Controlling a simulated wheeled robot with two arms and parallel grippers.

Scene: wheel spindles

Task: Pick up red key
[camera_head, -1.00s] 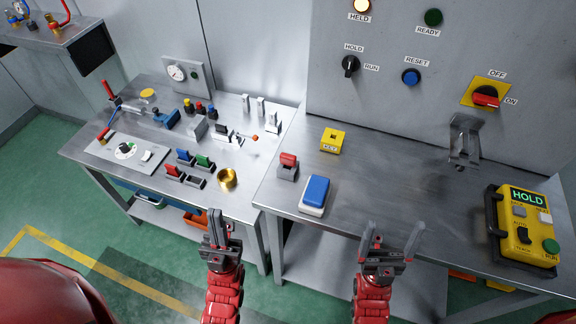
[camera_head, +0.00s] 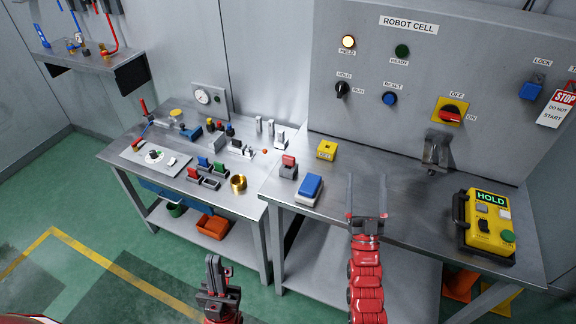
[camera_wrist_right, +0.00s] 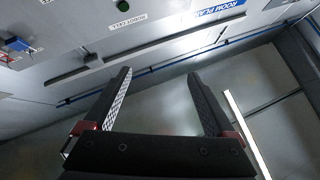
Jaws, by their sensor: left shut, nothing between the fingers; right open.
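A small red key-like piece (camera_head: 193,173) stands in a grey holder on the left table, with a blue one (camera_head: 203,161) and a green one (camera_head: 219,168) beside it. It is too small to make out its shape. My left gripper (camera_head: 214,262) is shut and empty, low in front of the left table and apart from the piece. My right gripper (camera_head: 367,188) is open and empty, over the front of the right table and well to the right of the piece. In the right wrist view its spread fingers (camera_wrist_right: 162,88) hold nothing.
A brass cup (camera_head: 238,182) stands near the left table's front corner. On the right table are a red-topped block (camera_head: 288,166), a blue-topped block (camera_head: 309,187), a yellow block (camera_head: 326,150) and a yellow HOLD pendant (camera_head: 487,222). An orange bin (camera_head: 212,227) sits below.

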